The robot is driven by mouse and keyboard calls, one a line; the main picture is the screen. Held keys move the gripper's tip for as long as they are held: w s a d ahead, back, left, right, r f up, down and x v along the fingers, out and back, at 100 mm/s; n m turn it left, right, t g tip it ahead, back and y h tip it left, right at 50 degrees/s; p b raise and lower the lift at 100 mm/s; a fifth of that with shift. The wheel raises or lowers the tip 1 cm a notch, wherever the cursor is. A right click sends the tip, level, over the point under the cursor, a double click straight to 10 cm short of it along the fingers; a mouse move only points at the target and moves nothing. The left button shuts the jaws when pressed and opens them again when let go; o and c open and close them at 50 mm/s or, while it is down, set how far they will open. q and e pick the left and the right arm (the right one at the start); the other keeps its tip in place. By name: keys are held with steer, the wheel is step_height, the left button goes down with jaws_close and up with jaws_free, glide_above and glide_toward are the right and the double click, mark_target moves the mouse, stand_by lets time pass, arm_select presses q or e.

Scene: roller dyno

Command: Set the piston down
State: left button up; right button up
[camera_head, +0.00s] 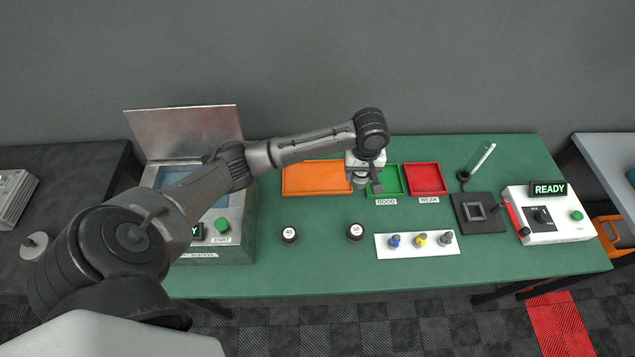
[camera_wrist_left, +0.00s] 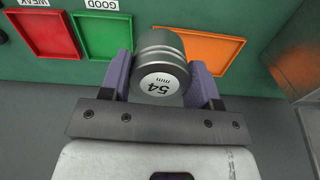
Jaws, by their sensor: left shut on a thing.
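In the head view my left gripper (camera_head: 365,177) is over the back of the green table (camera_head: 330,270), between the orange tray (camera_head: 284,193) and the green GOOD tray (camera_head: 405,192). My arm and gripper hide much of the piston there. My right gripper is not in view.
The red WEAK tray (camera_head: 426,179) is right of the GOOD tray. A white plate (camera_head: 385,253) holds small coloured pegs. A black pad (camera_head: 480,224) and white READY box (camera_head: 558,233) are right; a steel machine (camera_head: 235,245) is left.

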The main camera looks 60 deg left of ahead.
arm_select(q)
steer(key=s+a+f+n+b, duration=0.1)
steer(key=s+a+f+n, duration=0.15)
steer(key=a+f, duration=0.3)
steer(key=b, duration=0.1)
glide_above(317, 177)
step_height(317, 177, down, 7)
steer(key=shift+s+f, duration=0.1)
steer(key=shift+f, duration=0.1)
steer(key=shift+d+f+b, duration=0.1)
steer(key=shift+f+b, duration=0.35)
steer(key=shift+f, duration=1.55)
steer(key=shift+f, duration=0.15)
steer(key=o, duration=1)
steer(key=shift+c, duration=0.2)
